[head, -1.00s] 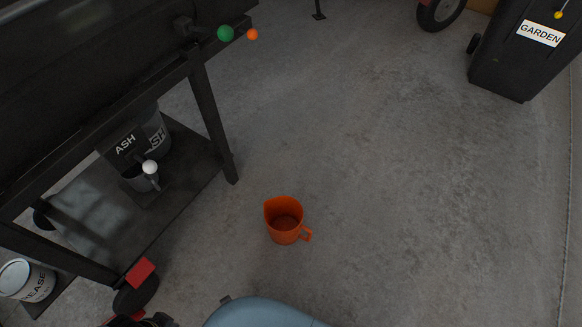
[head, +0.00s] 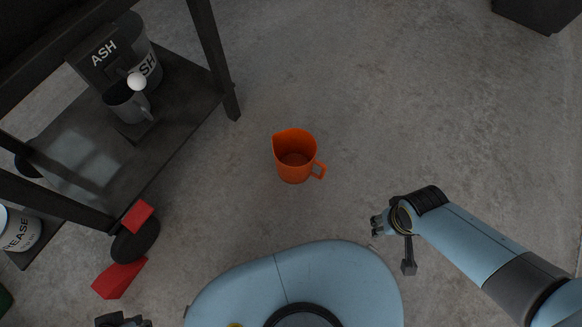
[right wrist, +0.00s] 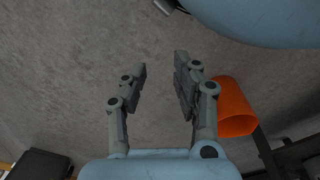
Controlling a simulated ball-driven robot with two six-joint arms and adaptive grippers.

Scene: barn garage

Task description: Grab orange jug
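The orange jug (head: 291,166) stands upright on the concrete floor in the middle of the head view, its handle pointing right. My right gripper (head: 377,226) is to the right of the jug and nearer my base, apart from it. In the right wrist view, its two fingers (right wrist: 160,72) are spread with only floor between them, and the jug (right wrist: 234,108) shows beyond the right finger. My left gripper (head: 123,320) shows only in part at the bottom left edge of the head view, and its fingers cannot be made out.
A dark metal bench frame (head: 215,60) stands on the left, with a lower shelf (head: 75,150) holding an ash can (head: 147,50) and a grey mug (head: 125,103). A red wedge (head: 120,279) lies near its wheel. The floor around and beyond the jug is clear.

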